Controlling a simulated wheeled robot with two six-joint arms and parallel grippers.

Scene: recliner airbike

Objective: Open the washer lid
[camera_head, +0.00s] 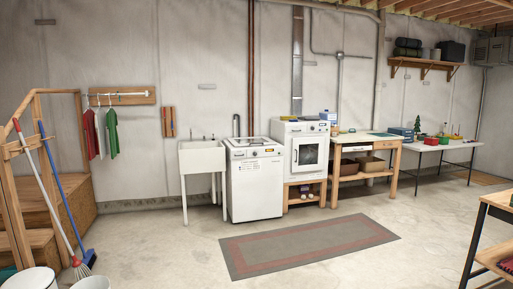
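A white top-loading washer (256,187) stands against the back wall, left of the middle. Its top (252,148) looks flat, so the lid appears closed, though detail is small. A white front-door machine (309,152) with a dark window stands on a wooden stand just to its right. Neither of my grippers shows in the head view. The washer is across the room from my viewpoint.
A grey-red rug (308,246) lies on the open concrete floor in front. A utility sink (202,160) stands left of the washer. A workbench (365,148) stands to the right. A broom (47,190) and mop lean at left; a table edge (495,205) is at right.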

